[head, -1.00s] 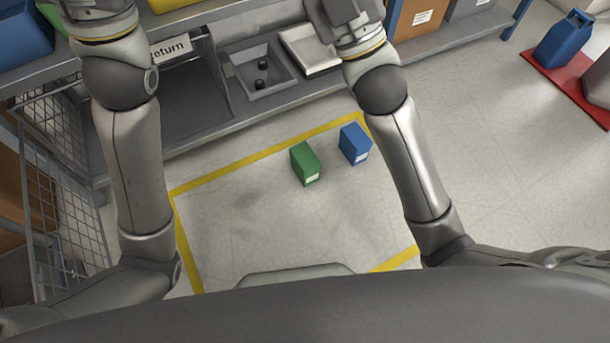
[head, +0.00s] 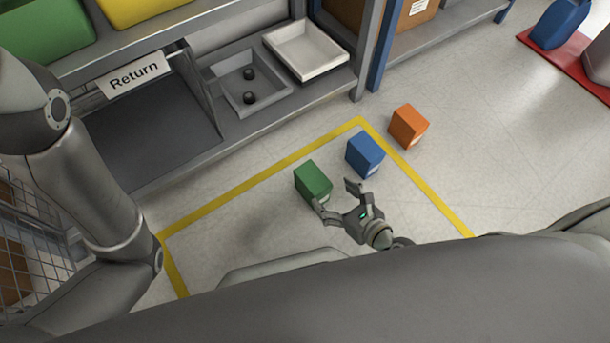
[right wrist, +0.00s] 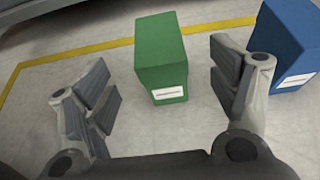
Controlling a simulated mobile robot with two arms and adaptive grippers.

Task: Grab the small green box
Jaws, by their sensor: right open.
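The small green box (head: 312,181) stands on the floor inside the yellow-taped area in the head view. My right gripper (head: 336,200) is open and empty, just on the near side of the green box. In the right wrist view the green box (right wrist: 161,55) with its white label stands ahead, between the two spread fingers (right wrist: 165,88) and a little beyond them. Whether a finger touches it cannot be told. My left arm (head: 80,180) shows at the left, but its gripper is out of view.
A blue box (head: 365,154) stands close to the right of the green one; it also shows in the right wrist view (right wrist: 290,45). An orange box (head: 409,126) stands farther right, outside the tape. A shelf with a Return sign (head: 134,76) and a white tray (head: 306,49) is behind.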

